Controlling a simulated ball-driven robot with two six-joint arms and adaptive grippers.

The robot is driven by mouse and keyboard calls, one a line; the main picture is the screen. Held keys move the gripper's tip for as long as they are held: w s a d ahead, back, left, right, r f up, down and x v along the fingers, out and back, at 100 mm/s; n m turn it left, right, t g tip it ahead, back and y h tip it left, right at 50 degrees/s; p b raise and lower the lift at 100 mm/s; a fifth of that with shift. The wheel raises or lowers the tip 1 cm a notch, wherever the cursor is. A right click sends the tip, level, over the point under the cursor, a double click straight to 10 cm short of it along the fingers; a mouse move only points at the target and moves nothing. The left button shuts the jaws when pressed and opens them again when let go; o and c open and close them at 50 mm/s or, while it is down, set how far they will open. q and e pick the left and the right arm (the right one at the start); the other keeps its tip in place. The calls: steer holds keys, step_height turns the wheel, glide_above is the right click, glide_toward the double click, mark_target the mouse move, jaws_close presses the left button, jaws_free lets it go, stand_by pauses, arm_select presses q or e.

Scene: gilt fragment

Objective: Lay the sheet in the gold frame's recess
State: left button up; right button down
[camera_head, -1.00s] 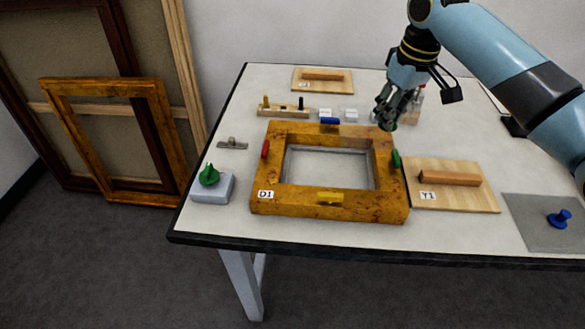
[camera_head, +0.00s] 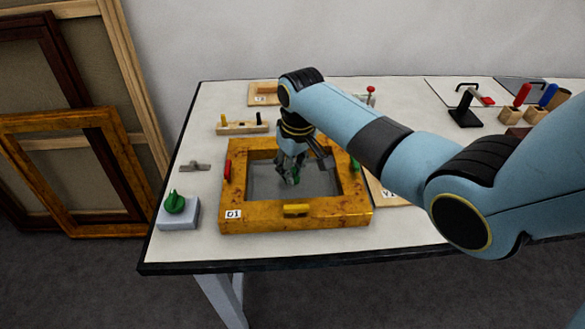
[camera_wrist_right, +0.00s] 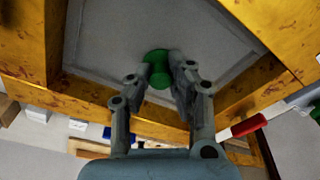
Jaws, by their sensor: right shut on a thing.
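My right gripper (camera_head: 290,178) is over the recess, shut on a green knob (camera_wrist_right: 158,76). In the right wrist view, the grey surface (camera_wrist_right: 125,38) lies beyond the knob, with a paler line near its edges. I cannot tell whether this surface is the sheet or the recess floor, or whether the knob is fixed to it. My left gripper is not in view.
Clips sit on the frame: red (camera_head: 228,170), yellow (camera_head: 296,210) and green (camera_head: 355,165). A pale block with a green top (camera_head: 175,203) stands left of it. A board (camera_head: 385,192) lies to the right, partly under my arm. A black-based clamp (camera_head: 465,112) stands further right.

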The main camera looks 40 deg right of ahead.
mark_target(297, 182)
steer(key=shift+f, duration=0.2)
steer(key=c, duration=1.2)
jaws_free()
steer(key=r, duration=0.4)
steer(key=s+r, duration=0.1)
steer(key=r, duration=0.7)
steer(key=shift+s, duration=0.25)
steer(key=shift+s, duration=0.1)
